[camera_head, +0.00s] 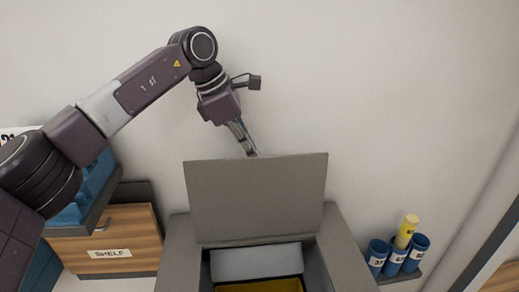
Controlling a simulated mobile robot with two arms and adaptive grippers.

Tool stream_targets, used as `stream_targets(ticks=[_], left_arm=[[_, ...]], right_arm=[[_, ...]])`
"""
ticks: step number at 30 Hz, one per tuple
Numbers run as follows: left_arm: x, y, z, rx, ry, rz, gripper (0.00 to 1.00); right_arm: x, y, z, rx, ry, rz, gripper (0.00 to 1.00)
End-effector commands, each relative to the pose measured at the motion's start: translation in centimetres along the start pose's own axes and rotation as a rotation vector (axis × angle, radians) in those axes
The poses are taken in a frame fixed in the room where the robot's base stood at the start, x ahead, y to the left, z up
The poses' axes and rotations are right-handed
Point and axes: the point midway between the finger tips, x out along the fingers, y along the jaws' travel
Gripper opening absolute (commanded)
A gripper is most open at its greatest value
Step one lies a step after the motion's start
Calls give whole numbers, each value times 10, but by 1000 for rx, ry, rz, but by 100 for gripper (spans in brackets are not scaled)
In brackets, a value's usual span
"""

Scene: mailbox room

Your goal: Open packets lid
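The grey lid (258,197) stands raised and nearly upright on the grey box (180,250) in the lower middle of the head view. Part of the box's inside shows below the lid, with a light grey panel (256,262) and a yellow surface (262,286). My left gripper (249,150) points down at the lid's top edge, near its middle. Its fingertips end at or just behind that edge, and I cannot tell whether they touch it. The fingers look close together, but their opening is unclear at this angle. My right gripper is out of view.
A wooden drawer labelled SHELF (105,240) and blue bins (95,185) stand at the left, beneath my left arm. At the right, blue numbered cups (396,260) sit on a small ledge, one holding a yellow roll (406,230). A bare wall is behind the box.

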Motion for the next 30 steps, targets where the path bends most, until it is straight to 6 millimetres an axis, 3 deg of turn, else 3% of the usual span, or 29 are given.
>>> stream_targets(ticks=[1,8,15,30], left_arm=[[22,-11,-12,0,33,-47,0],[22,-12,-12,3,32,-50,0],[23,-12,-12,4,31,-50,26],[20,-9,-14,-3,32,-43,26]], right_arm=[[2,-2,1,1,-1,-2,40],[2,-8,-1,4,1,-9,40],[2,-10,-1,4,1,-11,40],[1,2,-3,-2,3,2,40]])
